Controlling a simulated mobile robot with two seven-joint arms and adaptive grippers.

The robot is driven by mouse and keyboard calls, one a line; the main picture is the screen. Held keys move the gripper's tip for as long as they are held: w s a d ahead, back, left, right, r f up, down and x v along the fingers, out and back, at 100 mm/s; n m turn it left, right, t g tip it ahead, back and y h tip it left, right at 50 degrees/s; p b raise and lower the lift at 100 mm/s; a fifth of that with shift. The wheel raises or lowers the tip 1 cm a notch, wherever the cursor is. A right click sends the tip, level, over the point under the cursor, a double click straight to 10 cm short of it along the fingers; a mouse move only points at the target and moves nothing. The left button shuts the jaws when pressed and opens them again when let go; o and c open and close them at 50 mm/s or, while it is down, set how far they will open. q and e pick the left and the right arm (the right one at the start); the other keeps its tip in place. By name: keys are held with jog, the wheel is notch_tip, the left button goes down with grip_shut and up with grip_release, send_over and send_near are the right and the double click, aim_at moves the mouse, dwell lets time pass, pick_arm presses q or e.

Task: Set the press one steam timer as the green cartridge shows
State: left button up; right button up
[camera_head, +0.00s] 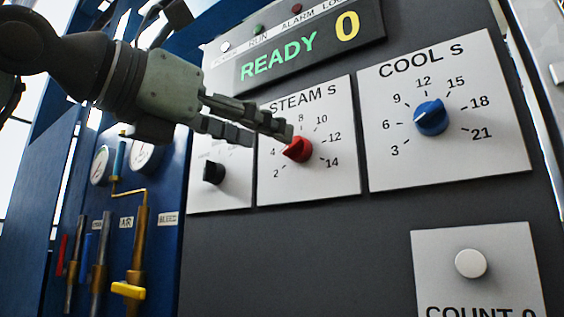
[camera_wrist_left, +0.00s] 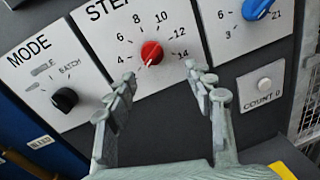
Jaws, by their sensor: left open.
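The red steam timer knob (camera_head: 298,149) sits on the white STEAM S plate (camera_head: 325,185), with a scale from 2 to 14. Its pointer is turned to the lower left, near the low numbers; the exact setting is unclear. It also shows in the left wrist view (camera_wrist_left: 151,53). My left gripper (camera_head: 268,135) is open and empty. In the head view its fingers overlap the upper left of the steam plate; in the wrist view they spread below the knob, apart from it. No green cartridge is in view. My right gripper is not in view.
The blue COOL S knob (camera_head: 431,118) is right of the steam plate, the black MODE knob (camera_head: 213,172) left. The display (camera_head: 310,48) reads READY 0. A white COUNT button (camera_head: 470,263) is at lower right. Gauges and coloured valve handles stand left.

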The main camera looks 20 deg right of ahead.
aim_at(296, 148)
pick_arm(q)
jog(key=p+x, duration=0.1)
jog(key=x, duration=0.6)
jog(key=shift+w+r+t+p, duration=0.4)
jog(key=shift+w, duration=0.1)
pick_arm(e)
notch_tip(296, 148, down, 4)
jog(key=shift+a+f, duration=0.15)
pick_arm(q)
jog(key=c, duration=1.2)
jog(key=shift+o, duration=0.2)
jog(key=shift+a, duration=0.1)
